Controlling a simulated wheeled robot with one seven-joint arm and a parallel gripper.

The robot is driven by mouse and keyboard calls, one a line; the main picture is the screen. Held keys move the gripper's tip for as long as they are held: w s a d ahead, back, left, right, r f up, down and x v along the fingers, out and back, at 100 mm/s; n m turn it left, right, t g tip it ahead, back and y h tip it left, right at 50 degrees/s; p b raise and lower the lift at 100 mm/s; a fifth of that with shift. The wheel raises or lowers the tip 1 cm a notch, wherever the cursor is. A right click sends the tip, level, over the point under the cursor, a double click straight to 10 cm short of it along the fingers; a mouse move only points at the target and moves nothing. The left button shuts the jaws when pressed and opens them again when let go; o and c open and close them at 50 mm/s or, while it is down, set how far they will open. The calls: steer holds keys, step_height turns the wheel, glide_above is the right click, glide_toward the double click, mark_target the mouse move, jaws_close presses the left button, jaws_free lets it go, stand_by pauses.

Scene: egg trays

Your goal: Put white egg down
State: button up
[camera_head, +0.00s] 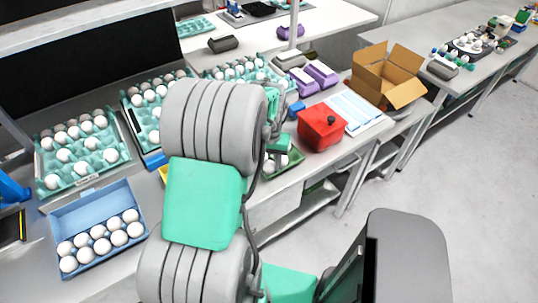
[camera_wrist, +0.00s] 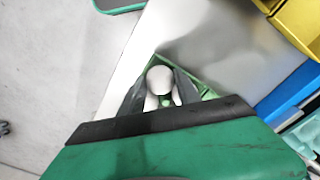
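In the wrist view, my gripper (camera_wrist: 160,76) has its two dark fingers on either side of a white egg (camera_wrist: 160,80) and appears shut on it. The egg is over a small green tray (camera_wrist: 207,94) on the table. Other white shapes, probably eggs, show below it between the fingers. Whether the held egg touches the tray cannot be told. In the head view, the green tray (camera_head: 292,171) with white eggs lies near the table's front edge, partly hidden by my arm. My fingers are hidden there.
A blue carton (camera_head: 90,208) of white eggs is at the left front. Teal trays (camera_head: 110,163) of eggs stand behind. A red box (camera_head: 320,128) is right of the green tray, with a cardboard box (camera_head: 388,75) beyond. The wrist view shows bare table and a yellow bin (camera_wrist: 298,22).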

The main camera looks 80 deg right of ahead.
mark_target(269, 163)
step_height(269, 163, up, 12)
steer(key=b, duration=0.2)
steer(key=w+a+r+n+t+h, duration=0.1)
steer(key=w+a+n, duration=0.3)
steer(key=w+a, duration=0.45)
steer(key=w+a+r+n, duration=0.25)
steer(key=w+a, duration=0.25)
steer(key=w, duration=0.7)
steer(key=w+a+n+t, duration=0.1)
steer(key=a+n, duration=0.4)
steer(key=a, duration=0.9)
steer(key=w+a+f+n+t+y, duration=0.1)
steer(key=w+a+n, duration=0.3)
steer(key=a, duration=0.9)
steer(key=shift+w+a+f+n+t, duration=0.15)
steer(key=shift+w+a+n+t, duration=0.3)
steer(key=shift+n, duration=0.5)
steer(key=shift+s+d, duration=0.15)
steer(key=shift+d, duration=0.05)
